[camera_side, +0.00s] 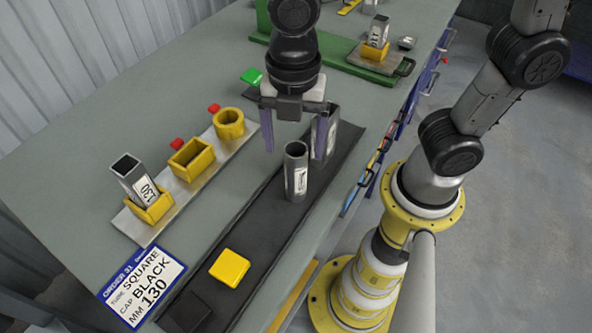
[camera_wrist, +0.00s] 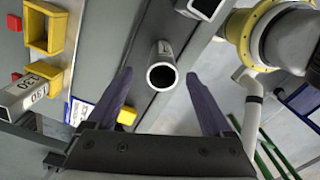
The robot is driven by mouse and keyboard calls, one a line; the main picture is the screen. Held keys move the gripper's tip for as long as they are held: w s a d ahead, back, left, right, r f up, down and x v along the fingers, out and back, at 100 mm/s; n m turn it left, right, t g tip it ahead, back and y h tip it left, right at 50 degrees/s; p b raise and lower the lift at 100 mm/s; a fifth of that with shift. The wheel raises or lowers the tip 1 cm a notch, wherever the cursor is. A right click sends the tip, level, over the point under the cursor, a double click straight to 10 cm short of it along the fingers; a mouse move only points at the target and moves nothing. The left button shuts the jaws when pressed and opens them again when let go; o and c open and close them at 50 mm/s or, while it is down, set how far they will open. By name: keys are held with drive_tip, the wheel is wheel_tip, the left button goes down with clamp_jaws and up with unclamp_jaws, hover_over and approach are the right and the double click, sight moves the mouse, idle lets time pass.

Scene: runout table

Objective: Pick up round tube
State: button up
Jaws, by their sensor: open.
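The round tube (camera_side: 296,172) is a grey metal cylinder with a white label, standing upright on the dark mat (camera_side: 240,232). In the wrist view the round tube (camera_wrist: 162,66) shows its open end, ahead of and between my fingers. My gripper (camera_side: 293,148) is open, pointing down, with purple fingers. In the side view its fingers are near the top of the tube; I cannot tell whether they touch it. In the wrist view my gripper (camera_wrist: 164,98) has nothing between its fingertips. Another metal tube (camera_side: 326,128) stands just behind, partly hidden by a finger.
A metal rail (camera_side: 172,208) left of the mat carries yellow holders; the nearest holds a square tube (camera_side: 135,180) labelled 130. A yellow cap (camera_side: 230,267) and a black cap (camera_side: 186,311) lie on the mat. An order card (camera_side: 143,285) is at the front left.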

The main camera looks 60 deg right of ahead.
sight(296, 163)
drive_tip(key=shift+s+f, duration=0.15)
drive_tip(key=shift+f, duration=2.55)
drive_tip(key=shift+c, duration=0.2)
clamp_jaws()
